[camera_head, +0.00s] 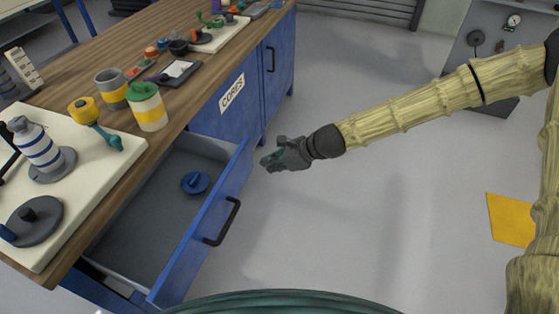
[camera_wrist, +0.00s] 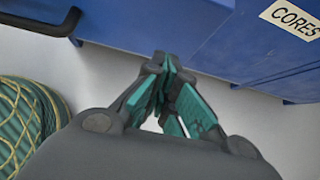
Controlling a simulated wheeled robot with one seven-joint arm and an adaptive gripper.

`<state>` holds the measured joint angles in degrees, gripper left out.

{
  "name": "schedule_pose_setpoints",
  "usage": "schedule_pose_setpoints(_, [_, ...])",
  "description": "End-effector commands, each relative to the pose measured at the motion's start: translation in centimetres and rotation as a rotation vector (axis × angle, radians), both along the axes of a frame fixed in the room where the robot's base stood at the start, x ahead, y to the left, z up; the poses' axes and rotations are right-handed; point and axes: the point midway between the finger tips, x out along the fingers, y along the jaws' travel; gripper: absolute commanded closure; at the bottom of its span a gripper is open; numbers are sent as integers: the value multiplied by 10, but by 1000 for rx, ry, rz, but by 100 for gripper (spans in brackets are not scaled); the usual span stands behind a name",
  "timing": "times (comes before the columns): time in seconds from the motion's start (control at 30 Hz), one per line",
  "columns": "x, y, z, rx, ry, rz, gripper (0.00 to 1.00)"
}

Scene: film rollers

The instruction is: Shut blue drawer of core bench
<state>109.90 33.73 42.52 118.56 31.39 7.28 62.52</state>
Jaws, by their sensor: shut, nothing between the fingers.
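The blue drawer (camera_head: 203,236) of the core bench (camera_head: 60,268) stands pulled out in the head view, with a round blue part (camera_head: 196,183) lying inside on its grey floor. A black bar handle (camera_head: 224,222) is on its front face; the handle also shows at the upper left of the wrist view (camera_wrist: 45,24). My gripper (camera_head: 268,163) is shut and empty, in the air to the right of the drawer front's far end. In the wrist view my gripper's fingertips (camera_wrist: 165,62) meet just below the blue front. I cannot tell whether they touch it.
A blue cabinet door (camera_head: 232,95) labelled CORES is beyond the drawer. The wooden benchtop holds a white board (camera_head: 95,150), a green-lidded jar (camera_head: 147,107), a grey mug (camera_head: 112,88) and other parts. The grey floor right of the drawer is clear. A yellow floor patch (camera_head: 512,219) lies at right.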

Motion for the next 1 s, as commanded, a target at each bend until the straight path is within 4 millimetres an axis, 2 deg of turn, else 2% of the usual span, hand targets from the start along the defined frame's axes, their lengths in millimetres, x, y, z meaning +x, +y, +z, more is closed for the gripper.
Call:
schedule_pose_setpoints(0.1, [3,12,-10,0,0,1,100])
schedule_pose_setpoints(0.4, [14,41,-8,0,0,1,100])
schedule_pose_setpoints(1.0, [17,46,-8,0,0,-3,100])
